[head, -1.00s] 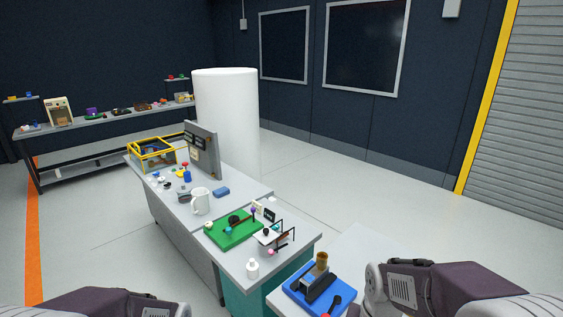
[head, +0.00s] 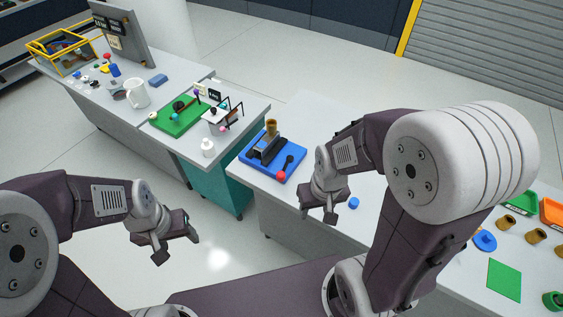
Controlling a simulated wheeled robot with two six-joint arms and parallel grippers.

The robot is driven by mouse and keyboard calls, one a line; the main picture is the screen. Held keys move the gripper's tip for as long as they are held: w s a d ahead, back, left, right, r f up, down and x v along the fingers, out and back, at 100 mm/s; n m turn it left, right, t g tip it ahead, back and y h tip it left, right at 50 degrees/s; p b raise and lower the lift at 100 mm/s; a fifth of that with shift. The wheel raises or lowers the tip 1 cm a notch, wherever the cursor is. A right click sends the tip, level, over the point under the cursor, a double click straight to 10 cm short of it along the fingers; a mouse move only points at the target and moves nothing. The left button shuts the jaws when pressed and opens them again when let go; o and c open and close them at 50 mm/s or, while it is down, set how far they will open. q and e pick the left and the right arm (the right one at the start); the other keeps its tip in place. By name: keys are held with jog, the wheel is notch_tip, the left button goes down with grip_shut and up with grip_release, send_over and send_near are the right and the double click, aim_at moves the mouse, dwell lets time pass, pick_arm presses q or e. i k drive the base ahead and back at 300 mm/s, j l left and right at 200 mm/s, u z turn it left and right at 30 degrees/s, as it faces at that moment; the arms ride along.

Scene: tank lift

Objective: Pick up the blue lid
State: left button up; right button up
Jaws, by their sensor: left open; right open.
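A blue round piece with a raised knob (head: 485,240), which looks like the blue lid, lies on the light table at the right of the head view. My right gripper (head: 318,212) is open and empty, over the near-left part of that table, well to the left of the lid. My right forearm and elbow stand between them in the picture. My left gripper (head: 177,245) is open and empty, over the floor at the left, far from the lid.
Near the lid are several brown cylinders (head: 506,222), a green square (head: 504,280), a green tray (head: 521,203) and an orange tray (head: 553,211). A small blue piece (head: 353,202) lies beside my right gripper. A blue tray (head: 250,168) holds a black tool and a red ball.

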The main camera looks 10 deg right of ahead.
aim_at(486, 240)
jog(key=z, duration=2.7)
